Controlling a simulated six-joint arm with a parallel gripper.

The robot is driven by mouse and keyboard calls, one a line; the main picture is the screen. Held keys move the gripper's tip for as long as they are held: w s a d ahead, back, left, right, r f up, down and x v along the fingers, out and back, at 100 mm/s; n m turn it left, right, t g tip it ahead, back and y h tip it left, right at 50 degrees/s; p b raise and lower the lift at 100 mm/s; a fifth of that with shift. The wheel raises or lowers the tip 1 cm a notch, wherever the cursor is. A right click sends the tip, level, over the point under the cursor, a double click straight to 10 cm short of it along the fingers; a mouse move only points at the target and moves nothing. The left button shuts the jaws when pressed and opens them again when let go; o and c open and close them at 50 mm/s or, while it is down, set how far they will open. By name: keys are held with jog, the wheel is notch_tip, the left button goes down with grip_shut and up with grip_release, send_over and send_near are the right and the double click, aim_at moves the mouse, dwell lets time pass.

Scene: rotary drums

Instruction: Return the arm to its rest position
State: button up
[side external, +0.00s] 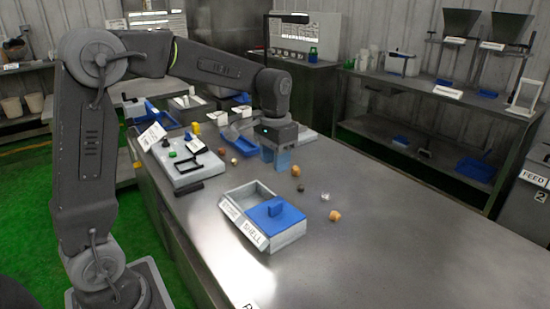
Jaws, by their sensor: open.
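My gripper (277,158) hangs pointing down over the far part of the metal table, beyond the two-part box. Its pale blue fingers look apart, with nothing visible held between them. My arm rises at the left and reaches across to the right, bent down at the wrist. How far the fingertips are above the table is hard to tell.
A grey box labelled SHELL (257,242), with a blue handled lid (275,212), stands mid-table. A control panel (185,165) is left of my gripper. Several small orange, brown and clear lumps, including an orange one (335,215), lie around. The table's right front is clear.

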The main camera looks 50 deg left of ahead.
jog(key=shift+r, duration=0.1)
jog(key=s+d+r+t, duration=0.1)
jog(key=s+d, duration=0.3)
jog(key=s, duration=0.6)
jog(key=s+d+r+t, duration=0.1)
jog(key=s+d+t, duration=0.3)
jog(key=s, duration=0.6)
jog(key=shift+r+t, duration=0.3)
jog(key=shift+r, duration=0.05)
